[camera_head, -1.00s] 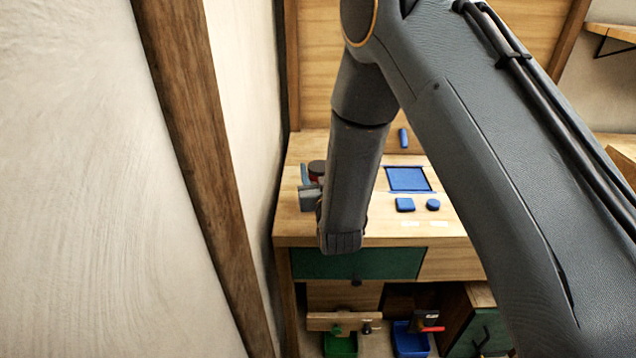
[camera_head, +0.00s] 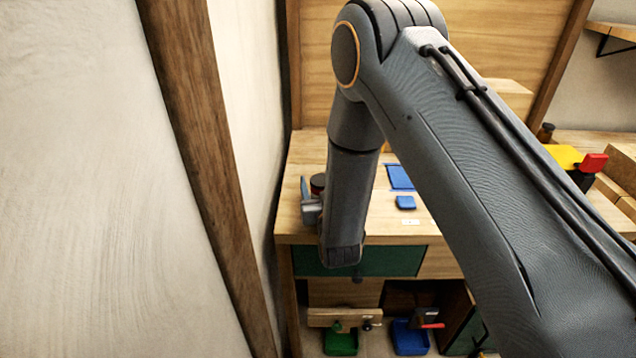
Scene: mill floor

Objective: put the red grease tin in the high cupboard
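The red grease tin (camera_head: 318,182), with a dark lid and a little red showing below it, is at the left end of the wooden bench, near the wall. My gripper (camera_head: 309,191) is right at it. One finger shows on the tin's left side; the other is hidden behind my forearm. The tin has shifted together with the gripper, so it appears held. Whether its base touches the bench top is hidden. No high cupboard can be made out in this view.
The bench (camera_head: 300,228) has a blue tray (camera_head: 399,176), a blue block (camera_head: 405,202) and a green drawer front (camera_head: 395,262). Green (camera_head: 340,342) and blue (camera_head: 409,338) bins stand below. A wall and wooden post (camera_head: 200,130) are close on the left. A red-topped item (camera_head: 593,163) stands right.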

